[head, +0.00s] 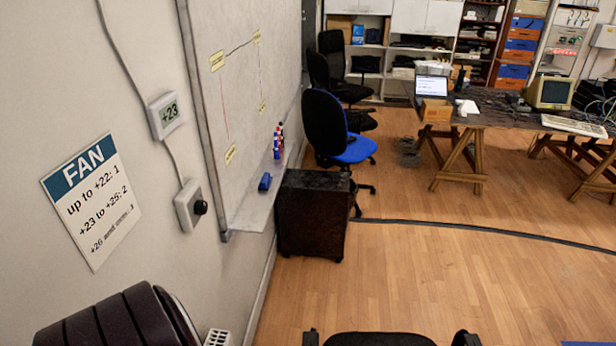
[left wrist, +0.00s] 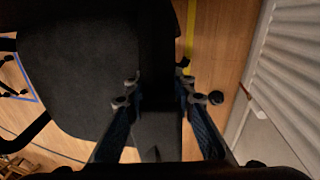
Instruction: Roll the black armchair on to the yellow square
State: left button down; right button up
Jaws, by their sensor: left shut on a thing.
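The black armchair (head: 380,340) shows at the bottom edge of the head view, only its top and two armrest ends. In the left wrist view its dark grey seat (left wrist: 80,75) fills the left and middle. My left gripper (left wrist: 158,90) is shut on a dark upright part of the chair, with one blue finger on each side of it. A yellow floor stripe (left wrist: 191,35) runs beside the chair in the left wrist view. It is partly hidden, so I cannot tell how the chair lies to the square. My right gripper is not in view.
A dark cabinet (head: 313,215) stands by the whiteboard wall, with a blue-seated chair (head: 345,140) behind it. A dark cable strip (head: 480,229) crosses the floor. Trestle tables (head: 490,110) stand at right. A white ribbed panel (left wrist: 285,60) is close right of the chair. Mid-floor is clear.

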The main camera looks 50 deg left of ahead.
pick_arm(q)
jog(key=shift+s+f, duration=0.1)
jog(key=shift+s, duration=0.2)
jog(key=shift+w, duration=0.15)
jog(key=c, duration=1.7)
grip_release()
jog(key=shift+w, duration=0.1)
jog(key=shift+o, duration=0.8)
jog(key=shift+w, duration=0.15)
notch_tip(320, 180, up, 12)
jog(key=s+a, duration=0.1)
jog(key=shift+s+a, duration=0.3)
jog(key=shift+a, duration=0.05)
jog(key=shift+f, duration=0.1)
